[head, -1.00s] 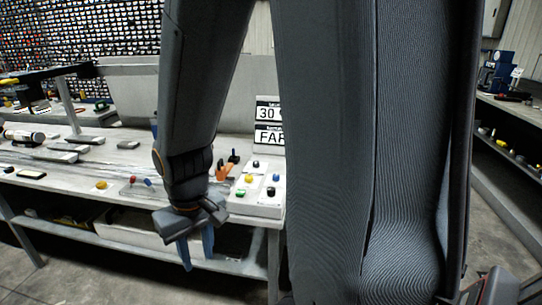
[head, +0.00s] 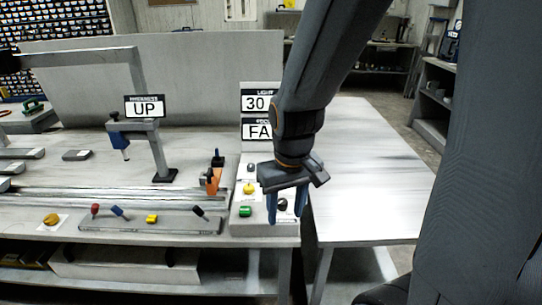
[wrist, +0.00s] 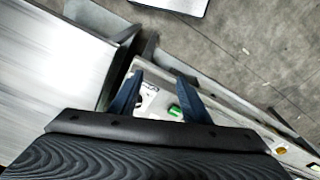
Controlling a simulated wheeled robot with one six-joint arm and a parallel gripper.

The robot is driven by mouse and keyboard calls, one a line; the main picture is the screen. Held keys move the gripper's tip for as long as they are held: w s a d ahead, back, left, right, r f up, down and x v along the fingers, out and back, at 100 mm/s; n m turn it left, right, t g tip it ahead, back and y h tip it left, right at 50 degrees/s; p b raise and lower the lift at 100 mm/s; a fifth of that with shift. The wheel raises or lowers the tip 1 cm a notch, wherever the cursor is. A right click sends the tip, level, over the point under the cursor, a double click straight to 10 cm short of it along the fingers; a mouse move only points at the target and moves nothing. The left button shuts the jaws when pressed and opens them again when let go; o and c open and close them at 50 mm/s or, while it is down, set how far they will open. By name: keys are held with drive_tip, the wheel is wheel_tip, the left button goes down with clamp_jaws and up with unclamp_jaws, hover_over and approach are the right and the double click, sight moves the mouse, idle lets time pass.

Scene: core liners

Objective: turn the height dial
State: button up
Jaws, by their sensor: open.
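A pale control box (head: 262,229) at the right end of the bench carries several coloured knobs. I see a yellow knob (head: 249,188), a green knob (head: 245,211) and a dark knob (head: 283,204). Their labels are too small to read, so I cannot tell which is the height dial. My gripper (head: 285,217) points down, open and empty, over the box's right side. In the head view its blue fingers appear either side of the dark knob; contact cannot be told. In the wrist view the green knob (wrist: 174,111) shows between the fingers (wrist: 159,74).
A sign reading 30 (head: 256,103) stands behind the box, and a sign reading UP (head: 144,107) is further left. An orange clamp-like item (head: 212,180) and a strip with coloured levers (head: 150,226) lie left. A bare pale table (head: 370,170) extends right.

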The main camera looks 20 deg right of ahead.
sight(251, 165)
drive_tip(key=w+n+b, duration=0.2)
drive_tip(key=w+n, duration=0.2)
drive_tip(key=w, duration=0.7)
drive_tip(key=w+n+b, duration=0.2)
drive_tip(key=w+n, duration=0.2)
drive_tip(key=w, duration=0.7)
drive_tip(key=w+n+g+b, duration=0.1)
drive_tip(key=w+n+b, duration=0.2)
drive_tip(key=w, duration=0.9)
drive_tip(key=shift+d+f+n, duration=0.15)
drive_tip(key=shift+f+n, duration=0.25)
drive_tip(key=shift+n, duration=0.4)
drive_tip(key=shift+w+f, duration=0.1)
drive_tip(key=shift+f, duration=0.05)
drive_tip(key=shift+f+p, duration=0.65)
drive_tip(key=shift+f, duration=2.95)
drive_tip(key=c, duration=1)
drive_tip(key=shift+c, duration=0.2)
